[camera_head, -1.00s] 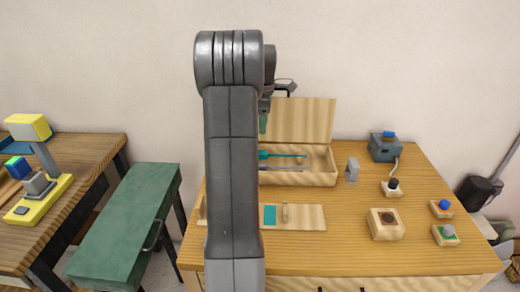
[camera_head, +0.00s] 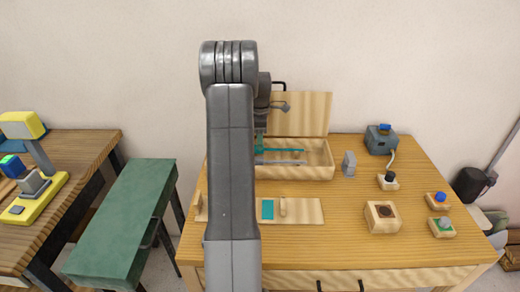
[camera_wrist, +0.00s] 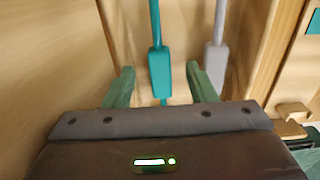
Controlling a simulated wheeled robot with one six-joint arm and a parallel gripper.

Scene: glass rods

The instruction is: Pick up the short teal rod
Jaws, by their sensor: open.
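A teal rod (camera_head: 285,150) with a thicker block-like handle lies in the open wooden box (camera_head: 318,173) on the table. In the wrist view the teal rod (camera_wrist: 159,66) runs between the two green fingers of my gripper (camera_wrist: 161,78), which are open with a gap on either side of its handle. I cannot tell how far above the rod the fingers are. A grey rod (camera_wrist: 215,58) lies beside it, just right of the right finger; it also shows in the head view (camera_head: 283,162). In the head view my arm hides the box's left part and most of my gripper.
The box's raised lid (camera_head: 305,113) stands behind it. A wooden board with a teal patch (camera_head: 267,210) lies in front.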

